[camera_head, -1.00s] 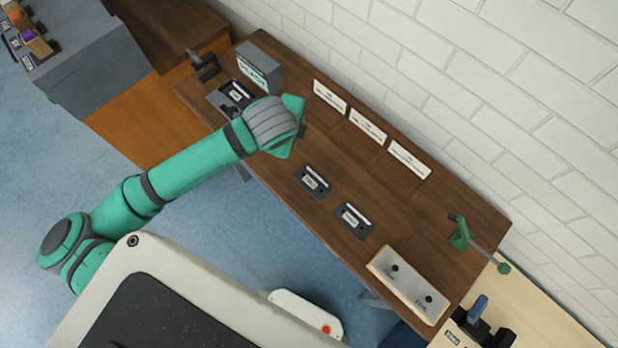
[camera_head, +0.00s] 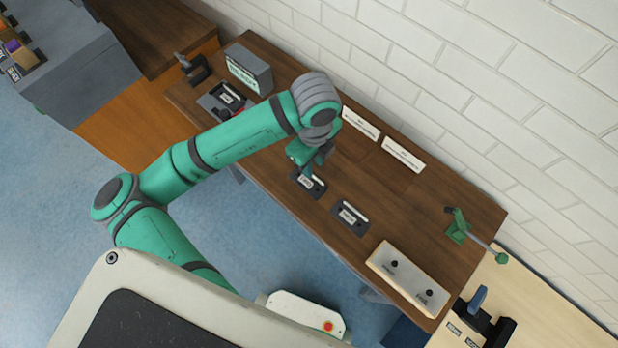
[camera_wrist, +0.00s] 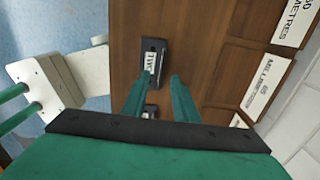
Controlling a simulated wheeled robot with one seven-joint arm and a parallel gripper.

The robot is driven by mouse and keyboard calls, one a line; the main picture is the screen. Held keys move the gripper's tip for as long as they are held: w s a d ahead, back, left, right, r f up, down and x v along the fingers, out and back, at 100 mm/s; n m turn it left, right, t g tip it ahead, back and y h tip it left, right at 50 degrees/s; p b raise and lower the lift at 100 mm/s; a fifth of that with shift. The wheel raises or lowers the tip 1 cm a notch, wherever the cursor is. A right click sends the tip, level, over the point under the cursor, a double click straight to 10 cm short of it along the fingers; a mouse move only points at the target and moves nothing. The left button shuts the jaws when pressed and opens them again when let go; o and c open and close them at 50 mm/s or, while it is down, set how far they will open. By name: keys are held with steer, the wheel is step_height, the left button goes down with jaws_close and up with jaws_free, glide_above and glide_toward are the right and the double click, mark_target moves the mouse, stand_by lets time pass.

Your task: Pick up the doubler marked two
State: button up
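The doubler marked two is a dark grey block with a white label (camera_wrist: 151,66), lying on the wooden table in the wrist view. I take it to be the left one of the two middle blocks (camera_head: 308,186) in the head view. My gripper (camera_wrist: 164,76) is open, with two green fingers apart and nothing between them. In the wrist view the left fingertip overlaps the near end of the marked block; I cannot tell whether they touch. In the head view my gripper (camera_head: 312,160) hangs just above and beside that block, partly in front of it.
A second similar block (camera_head: 351,217) lies to the right. White signs (camera_head: 404,154) run along the wall side. A pale box with knobs (camera_head: 407,279) and a green lever (camera_head: 458,230) stand at the table's right end.

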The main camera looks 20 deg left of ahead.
mark_target(308, 181)
steer(key=shift+w+f, duration=0.15)
steer(key=shift+f, duration=2.6)
jaws_close()
